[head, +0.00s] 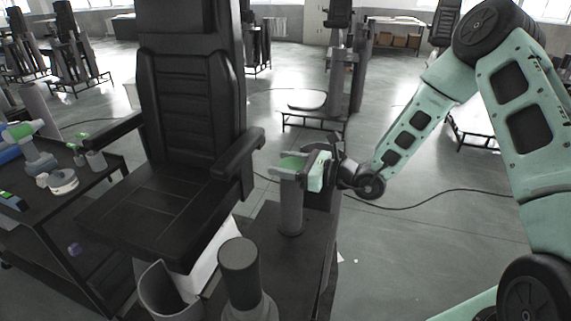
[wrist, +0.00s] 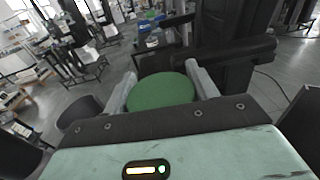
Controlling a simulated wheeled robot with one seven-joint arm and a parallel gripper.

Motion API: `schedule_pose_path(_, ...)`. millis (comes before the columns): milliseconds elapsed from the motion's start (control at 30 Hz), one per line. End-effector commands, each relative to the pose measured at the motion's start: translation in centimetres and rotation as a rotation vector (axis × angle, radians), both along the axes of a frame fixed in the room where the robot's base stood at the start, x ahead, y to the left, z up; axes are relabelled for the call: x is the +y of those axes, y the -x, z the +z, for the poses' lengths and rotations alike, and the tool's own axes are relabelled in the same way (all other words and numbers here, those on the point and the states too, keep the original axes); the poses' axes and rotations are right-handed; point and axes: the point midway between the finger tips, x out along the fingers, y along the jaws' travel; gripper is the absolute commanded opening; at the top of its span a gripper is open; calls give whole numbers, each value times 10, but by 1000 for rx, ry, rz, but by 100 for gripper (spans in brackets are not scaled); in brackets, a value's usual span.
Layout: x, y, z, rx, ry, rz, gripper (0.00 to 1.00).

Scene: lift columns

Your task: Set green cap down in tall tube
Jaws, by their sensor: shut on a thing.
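The green cap (head: 291,162) is a round flat disc. My gripper (head: 288,172) is shut on it, and in the wrist view the cap (wrist: 161,92) lies flat between the two grey fingers. In the head view the cap is at the top of an upright grey tall tube (head: 291,208) on a dark table. The fingers and cap cover the tube's mouth. I cannot tell whether the cap touches the rim or is slightly above it.
The dark table (head: 265,285) also bears a grey cylinder with a dark top (head: 238,268). An open grey container (head: 165,292) stands left of it. A black seat (head: 155,205) with armrests is left of the tube. A side table (head: 90,180) holds tools. Open floor lies right.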

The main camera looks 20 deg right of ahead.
Motion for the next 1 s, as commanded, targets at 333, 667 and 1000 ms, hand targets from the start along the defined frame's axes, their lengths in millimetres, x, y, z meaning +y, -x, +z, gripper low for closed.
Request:
schedule_pose_path(333,0,0,-2,0,0,0,26)
schedule_pose_path(667,0,0,-6,0,0,0,26)
schedule_pose_path(1000,0,0,-6,0,0,0,26)
